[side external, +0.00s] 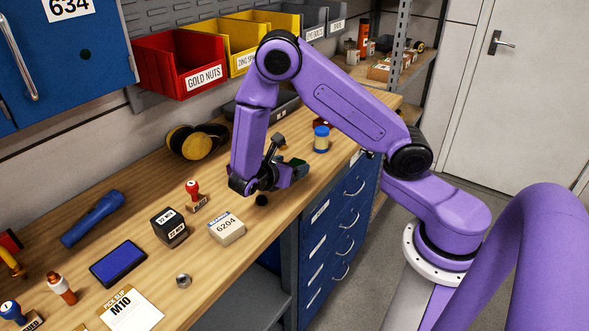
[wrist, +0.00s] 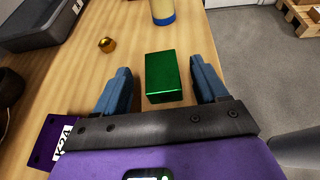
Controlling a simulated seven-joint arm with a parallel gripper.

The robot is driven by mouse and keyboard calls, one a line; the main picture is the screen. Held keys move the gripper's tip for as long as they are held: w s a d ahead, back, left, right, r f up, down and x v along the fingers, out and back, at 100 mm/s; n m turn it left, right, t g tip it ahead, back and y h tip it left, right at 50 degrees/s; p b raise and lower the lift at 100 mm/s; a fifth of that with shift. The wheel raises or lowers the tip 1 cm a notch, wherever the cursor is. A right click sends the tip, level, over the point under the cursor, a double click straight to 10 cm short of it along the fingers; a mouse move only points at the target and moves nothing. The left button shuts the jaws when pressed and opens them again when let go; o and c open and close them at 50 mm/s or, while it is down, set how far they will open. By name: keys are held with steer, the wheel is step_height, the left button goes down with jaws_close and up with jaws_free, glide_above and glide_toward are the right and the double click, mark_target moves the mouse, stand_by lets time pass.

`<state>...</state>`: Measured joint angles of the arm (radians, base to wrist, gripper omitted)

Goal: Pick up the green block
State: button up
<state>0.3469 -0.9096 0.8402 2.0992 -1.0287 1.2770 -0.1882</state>
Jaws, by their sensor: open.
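The green block (wrist: 163,77) lies on the wooden bench in the wrist view, between and slightly ahead of the two blue fingers of my gripper (wrist: 160,88). My gripper is open, with a gap showing on each side of the block. In the side external view my gripper (side external: 282,172) is low over the bench near its front edge, and only a small dark green part of the block (side external: 299,162) shows beside the fingers. The rest of the block is hidden there by the gripper.
A brass nut (wrist: 106,45) lies left of the block. The bench edge is close on the right in the wrist view.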

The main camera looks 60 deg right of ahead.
mark_target(296, 163)
steer(key=shift+x, duration=1.55)
steer(key=shift+s, duration=0.1)
steer(key=c, duration=1.2)
steer(key=shift+r, duration=0.15)
